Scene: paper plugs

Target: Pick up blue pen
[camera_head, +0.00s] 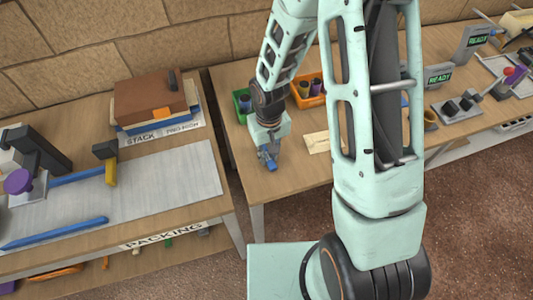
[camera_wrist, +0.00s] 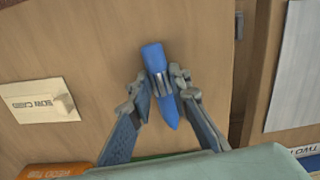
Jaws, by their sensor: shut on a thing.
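The blue pen (camera_wrist: 154,57) is a short, thick blue piece with a light metallic band and a pointed tip. In the wrist view it lies between the two fingers of my gripper (camera_wrist: 161,92), which are shut on it around the middle. In the head view my gripper (camera_head: 267,156) is low over the left end of the right-hand table, with the blue pen (camera_head: 269,163) at its fingertips. I cannot tell whether the pen still touches the table top.
A green bin (camera_head: 241,104) and an orange bin (camera_head: 309,89) stand behind my gripper. A card (camera_head: 318,142) lies to its right. A gap separates this table from the left packing table (camera_head: 180,170), which holds a stack of books (camera_head: 150,98).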

